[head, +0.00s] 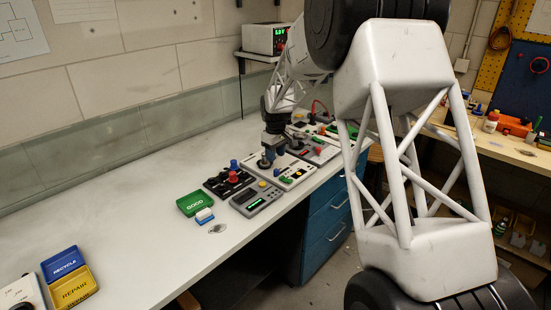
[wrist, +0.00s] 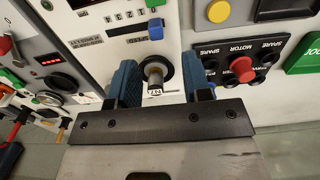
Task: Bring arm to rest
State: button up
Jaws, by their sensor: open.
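My gripper (head: 268,160) is over the white instrument panel (head: 292,176) on the bench, pointing down. In the wrist view my gripper (wrist: 162,88) is open, with its two blue-padded fingers apart. A dark round socket with a metal post and a small printed tag (wrist: 155,88) shows between the fingers; I cannot tell whether they touch it. Most of my arm stands in the right half of the head view and hides part of the bench behind it.
Left are a green GOOD tray (head: 194,204), a blue-and-white block (head: 204,216), a blue RECYCLE tray (head: 62,263) and a yellow REPAIR tray (head: 74,289).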

dwell(0.3)
jog(key=s+d+r+m, duration=0.1)
jog(key=s+d+r, duration=0.2)
jog(key=s+r, duration=0.45)
jog(key=s+d+r+m+t, duration=0.1)
jog(key=s+d+r+m, duration=0.2)
jog(key=s, duration=0.7)
jog(key=s+d+r, duration=0.4)
jog(key=s+r, duration=0.2)
jog(key=s, duration=0.3)
jog(key=s+d+m, duration=0.2)
jog(key=s, duration=1.3)
jog(key=s+d+f+m+t, duration=0.1)
jog(key=s+d+m, duration=0.1)
jog(key=s, duration=1.4)
jog(key=shift+d+f+m+t, duration=0.25)
jog(key=shift+d+m+t, duration=0.1)
jog(key=shift+m, duration=0.25)
